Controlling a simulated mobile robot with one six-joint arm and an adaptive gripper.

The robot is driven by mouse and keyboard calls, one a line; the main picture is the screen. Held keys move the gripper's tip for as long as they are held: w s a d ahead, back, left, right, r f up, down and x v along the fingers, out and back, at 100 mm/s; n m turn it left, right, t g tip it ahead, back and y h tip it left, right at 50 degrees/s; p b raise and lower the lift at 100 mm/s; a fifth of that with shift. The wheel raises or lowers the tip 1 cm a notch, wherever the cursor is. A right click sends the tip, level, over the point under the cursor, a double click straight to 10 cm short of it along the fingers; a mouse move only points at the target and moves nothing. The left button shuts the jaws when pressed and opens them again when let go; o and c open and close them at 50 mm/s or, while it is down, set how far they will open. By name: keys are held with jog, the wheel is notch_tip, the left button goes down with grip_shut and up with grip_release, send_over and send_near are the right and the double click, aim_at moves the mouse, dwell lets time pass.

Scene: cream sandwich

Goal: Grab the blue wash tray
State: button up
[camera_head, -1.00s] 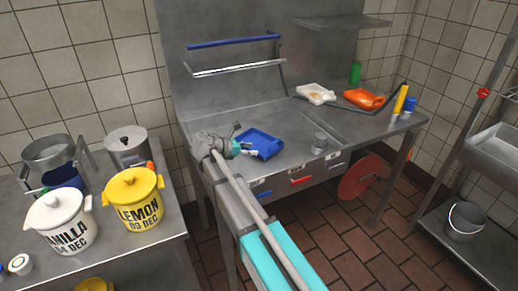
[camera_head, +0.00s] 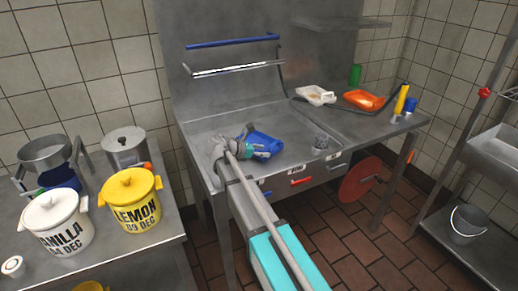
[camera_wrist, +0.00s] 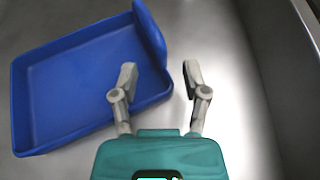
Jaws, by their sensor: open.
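The blue wash tray (camera_head: 266,143) lies on the steel worktop, just beyond and right of my gripper in the head view. In the wrist view the blue tray (camera_wrist: 80,85) fills the left side, with its raised end wall toward the upper middle. My gripper (camera_wrist: 158,72) is open and empty. Its left finger overlaps the tray's right side in that view, and its right finger is over bare steel. I cannot tell whether the finger touches the tray. In the head view my gripper (camera_head: 250,147) partly hides the tray's near left side.
A small metal container (camera_head: 321,142) stands right of the tray. A raised steel edge (camera_wrist: 292,70) runs along the right in the wrist view. The yellow lemon tub (camera_head: 134,200) stands on the left counter.

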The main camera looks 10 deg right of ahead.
jog(key=shift+b+x, duration=0.5)
jog(key=shift+x, duration=1.1)
jog(key=shift+c, duration=0.3)
grip_shut()
